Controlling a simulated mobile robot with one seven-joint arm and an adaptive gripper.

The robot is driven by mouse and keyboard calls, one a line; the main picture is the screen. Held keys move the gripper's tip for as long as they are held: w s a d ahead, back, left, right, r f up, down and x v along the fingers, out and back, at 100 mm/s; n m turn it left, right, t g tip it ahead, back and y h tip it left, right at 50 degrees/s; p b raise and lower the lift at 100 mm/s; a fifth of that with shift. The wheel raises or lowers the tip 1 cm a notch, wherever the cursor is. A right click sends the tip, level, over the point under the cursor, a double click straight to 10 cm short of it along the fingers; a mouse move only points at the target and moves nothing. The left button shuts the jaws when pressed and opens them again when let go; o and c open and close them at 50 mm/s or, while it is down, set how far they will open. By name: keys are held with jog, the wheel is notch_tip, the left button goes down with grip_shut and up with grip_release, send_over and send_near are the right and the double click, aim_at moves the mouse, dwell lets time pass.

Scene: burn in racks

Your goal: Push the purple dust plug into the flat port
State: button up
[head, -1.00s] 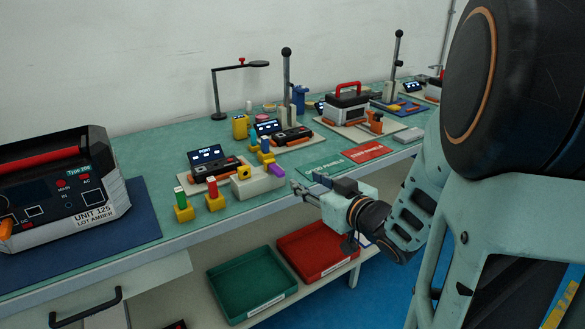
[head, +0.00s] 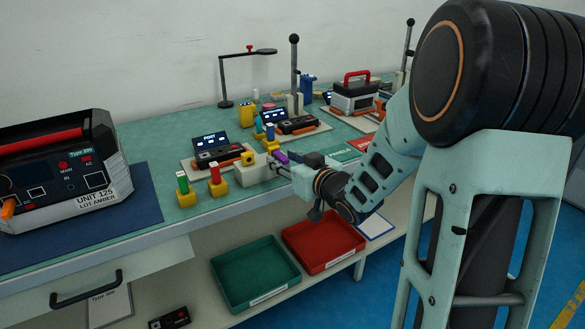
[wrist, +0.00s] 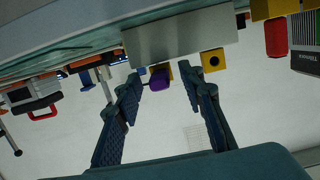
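The purple dust plug (head: 281,158) is at the right end of a pale block (head: 254,177) on the bench. In the wrist view, the plug (wrist: 160,79) shows against the block (wrist: 180,38), next to a yellow piece. My gripper (head: 283,169) is just to the right of the block, close to the plug. In the wrist view my gripper (wrist: 166,75) has its two fingers spread apart, with the plug between them in the picture and nothing clamped. A yellow piece with a dark round hole (wrist: 213,61) is beside the right finger. I cannot make out the flat port.
A device with a lit PORT screen (head: 210,142) stands behind the block. Yellow holders with green (head: 182,192) and red (head: 215,182) plugs stand left of it. A large tester unit (head: 58,170) is at far left. Green (head: 255,272) and red (head: 323,241) trays lie below.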

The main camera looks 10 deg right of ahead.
jog(key=shift+w+a+f, duration=0.1)
jog(key=shift+w+a, duration=0.1)
jog(key=shift+w, duration=0.2)
jog(key=shift+c, duration=0.2)
grip_shut()
